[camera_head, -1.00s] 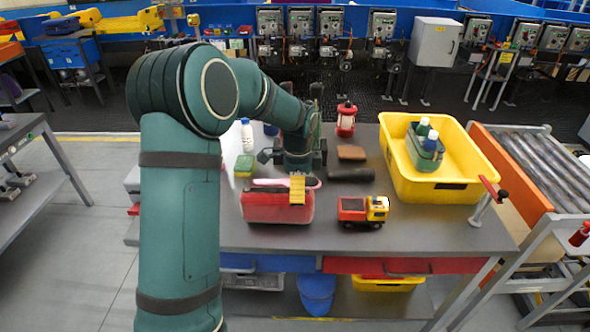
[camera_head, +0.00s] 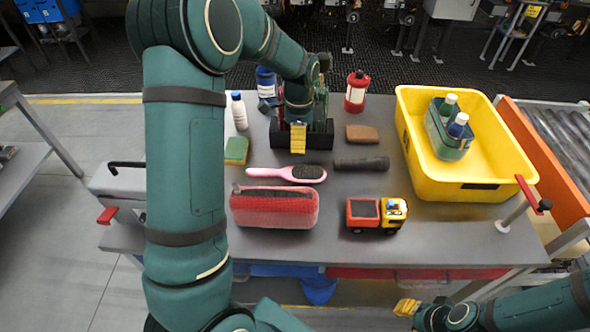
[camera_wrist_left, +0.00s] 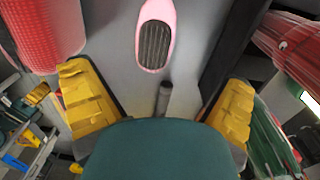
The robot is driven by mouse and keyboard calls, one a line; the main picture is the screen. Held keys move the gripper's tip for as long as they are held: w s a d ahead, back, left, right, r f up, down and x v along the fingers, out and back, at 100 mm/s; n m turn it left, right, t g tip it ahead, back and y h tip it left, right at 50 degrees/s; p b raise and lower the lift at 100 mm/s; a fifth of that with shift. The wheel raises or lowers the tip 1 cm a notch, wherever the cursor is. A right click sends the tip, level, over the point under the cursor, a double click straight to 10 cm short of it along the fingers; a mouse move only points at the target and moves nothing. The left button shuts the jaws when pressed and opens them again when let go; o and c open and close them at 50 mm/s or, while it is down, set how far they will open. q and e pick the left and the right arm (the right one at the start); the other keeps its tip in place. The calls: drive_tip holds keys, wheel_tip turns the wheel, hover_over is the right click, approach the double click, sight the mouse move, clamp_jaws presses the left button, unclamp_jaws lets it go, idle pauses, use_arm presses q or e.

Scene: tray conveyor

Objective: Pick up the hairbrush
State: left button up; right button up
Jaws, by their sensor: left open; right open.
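The pink hairbrush (camera_head: 272,172) lies on the grey table in the head view, its dark bristle pad facing up at the right end and its handle pointing left. In the left wrist view the hairbrush (camera_wrist_left: 156,12) lies at the top centre, beyond the fingertips, pad end nearest. My left gripper (camera_head: 298,138) is above the table behind the hairbrush in the head view. Its yellow fingers (camera_wrist_left: 160,105) are wide apart in the wrist view with nothing held between them. My right gripper (camera_head: 406,307) is at the bottom right, in front of the table, clear of the hairbrush.
A red case (camera_head: 274,210) lies just in front of the hairbrush. A dark cylinder (camera_head: 361,164) is to its right, a toy truck (camera_head: 376,216) front right, a sponge (camera_head: 236,150) to the left. A yellow bin (camera_head: 478,183) stands at the right.

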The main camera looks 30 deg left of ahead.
sight(299, 167)
use_arm(q)
drive_tip(key=f, duration=0.3)
drive_tip(key=f+b, duration=0.1)
drive_tip(key=f, duration=0.2)
drive_tip(key=shift+s+d+f, duration=0.1)
drive_tip(key=shift+s+f, duration=0.1)
drive_tip(key=shift+s+d+f+b, duration=0.15)
drive_tip(key=shift+d+f+b, duration=0.1)
drive_tip(key=shift+f, duration=1.1)
drive_tip(key=shift+s+d+f+b, duration=0.1)
drive_tip(key=shift+f+b, duration=0.15)
drive_tip(key=shift+f, duration=1.05)
drive_tip(key=c, duration=1.3)
drive_tip(key=shift+s, duration=0.1)
drive_tip(key=shift+c, duration=0.7)
